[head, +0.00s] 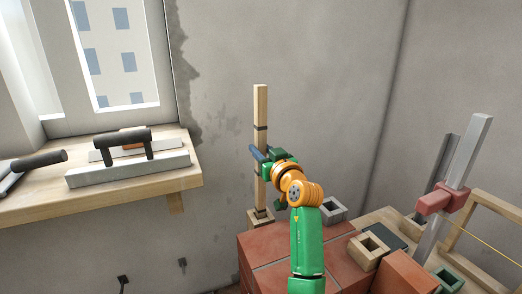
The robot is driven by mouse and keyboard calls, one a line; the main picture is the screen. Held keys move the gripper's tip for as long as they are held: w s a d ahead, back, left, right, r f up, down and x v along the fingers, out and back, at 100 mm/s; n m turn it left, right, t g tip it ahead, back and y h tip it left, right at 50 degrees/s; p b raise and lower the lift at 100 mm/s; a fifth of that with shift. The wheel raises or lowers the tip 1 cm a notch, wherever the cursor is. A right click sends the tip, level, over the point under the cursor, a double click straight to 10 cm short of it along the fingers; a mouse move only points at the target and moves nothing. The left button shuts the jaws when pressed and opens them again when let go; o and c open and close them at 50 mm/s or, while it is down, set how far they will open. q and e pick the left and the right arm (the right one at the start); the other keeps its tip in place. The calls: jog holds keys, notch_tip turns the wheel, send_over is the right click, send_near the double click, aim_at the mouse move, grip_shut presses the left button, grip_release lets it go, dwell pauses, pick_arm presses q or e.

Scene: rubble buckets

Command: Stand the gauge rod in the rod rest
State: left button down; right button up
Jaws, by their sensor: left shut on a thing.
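The gauge rod (260,104), a long square wooden stick with dark bands, stands upright near the middle of the head view. My left gripper (262,160) is shut on it at about mid-length. The rod's lower end meets a small square wooden socket, the rod rest (260,219), at the back left corner of the red brick stack. The lower end appears to be at or in its opening; how deep it sits I cannot tell. My right gripper is not in view.
Trowel-like tools (128,161) lie on a wooden shelf (150,194) at left. Right of the bricks (290,268) are a grey hollow block (333,209), a wooden hollow block (368,251), a green one (447,279) and a tilted metal bar (467,150) with a red clamp (441,199).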

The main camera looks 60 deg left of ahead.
pick_arm(q)
jog(key=shift+f+b, duration=1.25)
jog(key=shift+f, duration=0.15)
jog(key=c, duration=0.5)
grip_release()
jog(key=d, duration=0.2)
jog(key=d+b, duration=0.1)
jog(key=d, duration=0.1)
jog(key=s+d, duration=0.1)
jog(key=d, duration=0.2)
